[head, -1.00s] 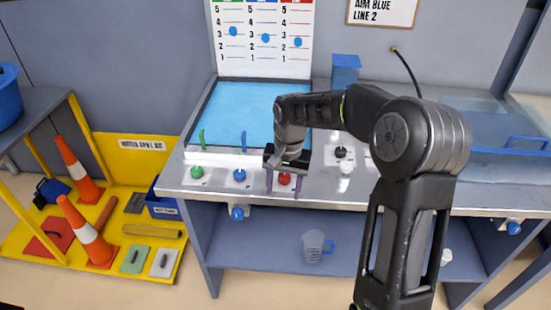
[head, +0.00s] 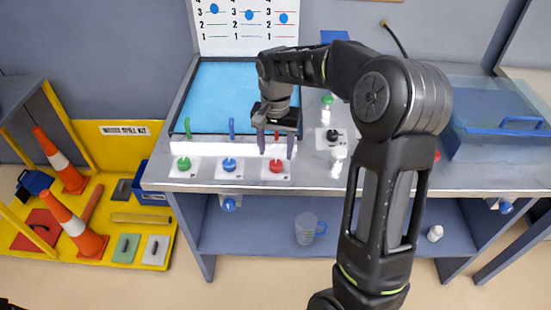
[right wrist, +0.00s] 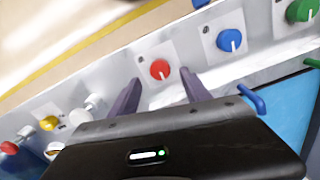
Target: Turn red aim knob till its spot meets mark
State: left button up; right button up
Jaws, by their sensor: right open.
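The red knob (head: 276,166) sits on a white plate on the panel's front ledge. It also shows in the right wrist view (right wrist: 160,69), with a white pointer line. My right gripper (head: 276,150) is open and empty. Its fingertips appear just behind and above the knob, apart from it. In the right wrist view the two fingers (right wrist: 159,76) point toward the knob's two sides. On the white chart (head: 235,45), the red column's blue spot (head: 283,18) lies between levels 3 and 2. The chart's top is cut off. My left gripper is out of view.
A blue knob (head: 229,164) and a green knob (head: 183,163) stand left of the red one. A black knob (head: 332,135) is to the right. The blue tank (head: 225,95) lies behind. A jug (head: 306,229) stands on the lower shelf.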

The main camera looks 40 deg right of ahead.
aim_at(276, 163)
notch_tip(276, 163, down, 5)
jog(key=shift+r+p, duration=0.1)
jog(key=shift+p, duration=0.2)
jog(key=shift+c, duration=0.3)
grip_shut()
